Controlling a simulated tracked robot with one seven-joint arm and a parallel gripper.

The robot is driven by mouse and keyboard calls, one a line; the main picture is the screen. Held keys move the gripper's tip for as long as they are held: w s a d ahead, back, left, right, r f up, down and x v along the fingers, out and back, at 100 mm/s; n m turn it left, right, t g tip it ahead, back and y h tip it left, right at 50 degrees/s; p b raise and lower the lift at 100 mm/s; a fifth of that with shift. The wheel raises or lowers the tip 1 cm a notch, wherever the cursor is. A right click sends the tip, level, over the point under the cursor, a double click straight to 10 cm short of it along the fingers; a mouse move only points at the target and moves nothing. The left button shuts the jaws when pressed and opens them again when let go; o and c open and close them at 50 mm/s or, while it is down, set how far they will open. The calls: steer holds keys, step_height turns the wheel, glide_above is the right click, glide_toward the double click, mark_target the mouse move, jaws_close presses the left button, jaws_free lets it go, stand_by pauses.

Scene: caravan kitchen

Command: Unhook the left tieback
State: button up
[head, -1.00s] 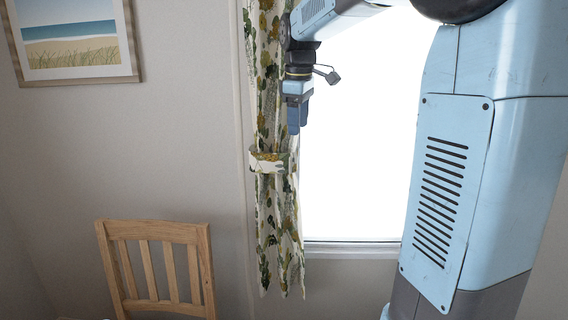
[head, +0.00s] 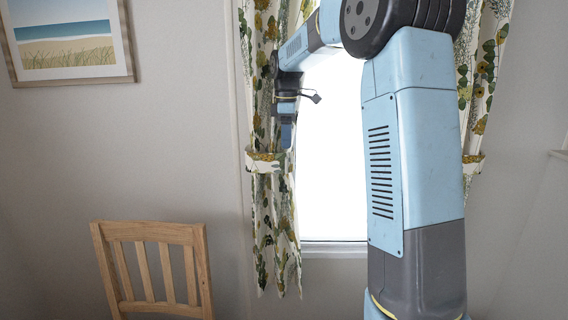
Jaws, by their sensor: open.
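The left tieback (head: 262,161) is a patterned fabric band around the left curtain (head: 274,215), gathering it at its middle. Its left end reaches the wall side of the curtain; the hook itself cannot be made out. My gripper (head: 287,140) points down just above and to the right of the tieback, in front of the curtain's right edge. It is open, seen edge-on, and nothing shows between its fingers. I cannot tell whether it touches the fabric.
A wooden chair (head: 155,265) stands below left of the curtain. A framed beach picture (head: 68,42) hangs on the wall. The right curtain (head: 482,85) with its own tieback (head: 473,163) is partly behind my arm. The bright window (head: 330,160) lies between the curtains.

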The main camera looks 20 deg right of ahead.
mark_target(285, 157)
step_height(285, 157, down, 8)
steer(key=shift+f, duration=0.2)
stand_by(0.3)
jaws_close()
steer(key=shift+a, duration=0.15)
stand_by(0.5)
